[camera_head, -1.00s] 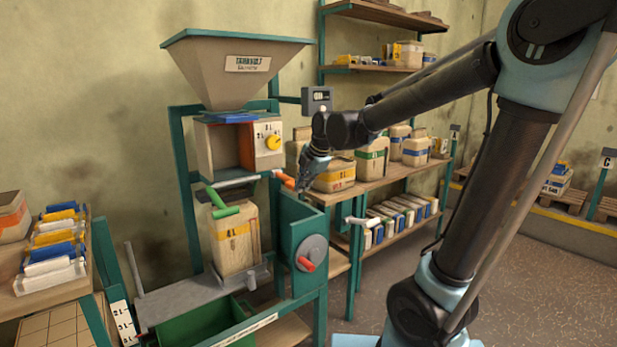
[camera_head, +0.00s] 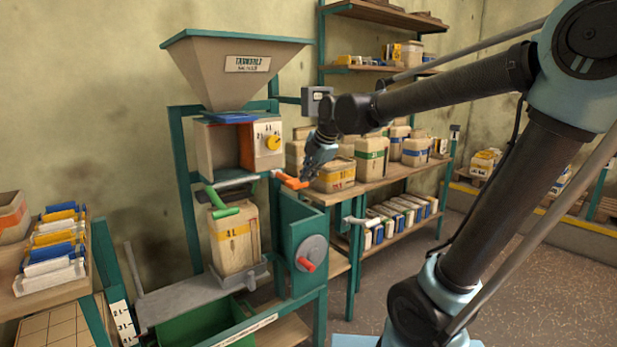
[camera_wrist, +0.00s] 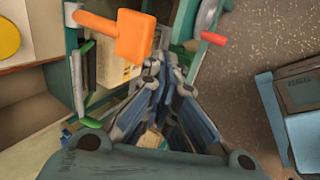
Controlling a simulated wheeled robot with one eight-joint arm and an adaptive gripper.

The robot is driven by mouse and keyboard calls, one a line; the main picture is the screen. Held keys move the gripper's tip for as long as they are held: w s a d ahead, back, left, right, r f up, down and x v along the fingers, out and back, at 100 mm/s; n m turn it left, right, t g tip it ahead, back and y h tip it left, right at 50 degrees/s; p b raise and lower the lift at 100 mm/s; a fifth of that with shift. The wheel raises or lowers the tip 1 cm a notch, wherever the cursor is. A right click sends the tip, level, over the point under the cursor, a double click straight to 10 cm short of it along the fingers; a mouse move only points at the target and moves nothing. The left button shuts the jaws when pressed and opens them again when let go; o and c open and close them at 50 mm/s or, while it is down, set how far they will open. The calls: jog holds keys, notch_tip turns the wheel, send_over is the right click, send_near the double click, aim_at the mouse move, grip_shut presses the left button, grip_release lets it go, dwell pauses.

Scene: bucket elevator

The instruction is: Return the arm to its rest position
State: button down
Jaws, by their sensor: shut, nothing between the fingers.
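My gripper (camera_head: 309,171) is at the end of my arm, to the right of the hopper machine, near the orange handle (camera_head: 291,181). In the wrist view the fingers of my gripper (camera_wrist: 158,75) are together and empty. The orange handle (camera_wrist: 133,36) shows just beyond and to the left of the fingertips there. Whether they touch cannot be told.
The hopper machine (camera_head: 238,68) has a yellow knob (camera_head: 273,142), a green handle (camera_head: 225,211) and a red-handled wheel (camera_head: 312,253). Shelves (camera_head: 375,188) with containers are behind my gripper. Open floor (camera_head: 570,280) lies at the right.

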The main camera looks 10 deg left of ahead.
jog(key=s+d+f+m+h, duration=0.1)
jog(key=s+d+f+m, duration=0.25)
jog(key=d, duration=0.25)
jog(key=s+d+f+m+h, duration=0.1)
jog(key=s+d+f+m, duration=0.15)
jog(key=d+m, duration=0.35)
jog(key=s+d+f+m, duration=0.3)
jog(key=d+m, duration=0.1)
jog(key=d, duration=0.3)
jog(key=s+d+f+m+g+h, duration=0.2)
jog(key=s+d+f+m, duration=0.8)
jog(key=s+m, duration=0.2)
jog(key=shift+s+m, duration=0.25)
jog(key=shift+m, duration=0.3)
jog(key=shift+a, duration=0.1)
